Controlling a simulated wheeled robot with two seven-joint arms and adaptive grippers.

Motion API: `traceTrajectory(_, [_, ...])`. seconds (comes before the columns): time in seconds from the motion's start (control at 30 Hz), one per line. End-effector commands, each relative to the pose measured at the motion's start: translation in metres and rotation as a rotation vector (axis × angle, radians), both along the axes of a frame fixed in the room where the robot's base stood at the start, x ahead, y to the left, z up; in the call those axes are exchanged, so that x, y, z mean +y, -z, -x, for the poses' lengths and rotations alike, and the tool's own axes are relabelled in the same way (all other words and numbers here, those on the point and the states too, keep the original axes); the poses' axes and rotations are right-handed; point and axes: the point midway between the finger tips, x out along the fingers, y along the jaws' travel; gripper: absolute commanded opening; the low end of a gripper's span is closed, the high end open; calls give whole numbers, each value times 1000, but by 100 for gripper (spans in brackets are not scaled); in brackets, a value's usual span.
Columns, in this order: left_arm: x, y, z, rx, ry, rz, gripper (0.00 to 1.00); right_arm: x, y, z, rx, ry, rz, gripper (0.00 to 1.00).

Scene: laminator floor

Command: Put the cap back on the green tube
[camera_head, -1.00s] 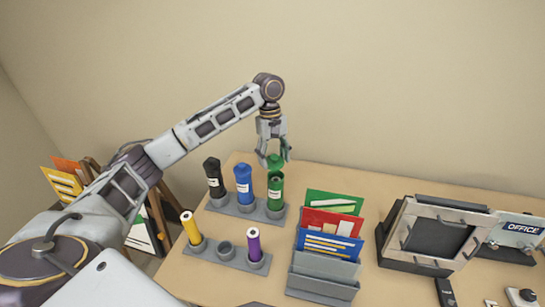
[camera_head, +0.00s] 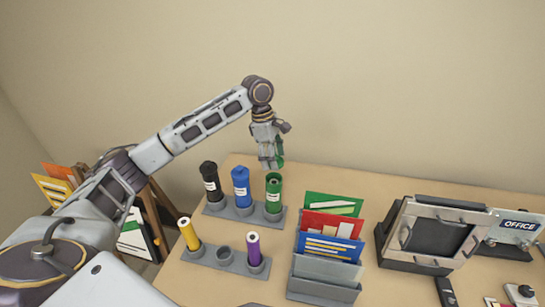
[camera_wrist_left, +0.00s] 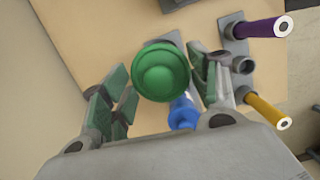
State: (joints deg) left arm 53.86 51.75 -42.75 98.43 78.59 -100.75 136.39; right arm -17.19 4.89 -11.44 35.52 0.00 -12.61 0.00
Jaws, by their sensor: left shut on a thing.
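The green tube (camera_head: 273,194) stands upright in the back grey rack, at its right end, and its dark open top shows. My left gripper (camera_head: 274,161) is shut on the green cap (camera_head: 281,157) and holds it above and slightly behind the tube, apart from it. In the head view the fingers hide most of the cap. In the left wrist view the round green cap (camera_wrist_left: 162,72) sits between the two fingers, and I cannot make out the green tube there. My right gripper is not in view.
A blue tube (camera_head: 241,186) and a black tube (camera_head: 211,184) stand left of the green one. The front rack holds a yellow tube (camera_head: 188,234) and a purple tube (camera_head: 254,249). A folder sorter (camera_head: 325,273) and a laminator (camera_head: 435,238) stand to the right.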

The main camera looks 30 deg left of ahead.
Motion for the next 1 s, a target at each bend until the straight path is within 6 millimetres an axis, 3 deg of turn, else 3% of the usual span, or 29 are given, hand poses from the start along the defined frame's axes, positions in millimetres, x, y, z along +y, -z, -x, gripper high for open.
traceTrajectory(0.57, [0,0,0,-5,-80,16,44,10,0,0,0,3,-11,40])
traceTrajectory(1.0, [0,10,0,-5,-79,16,44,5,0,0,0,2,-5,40])
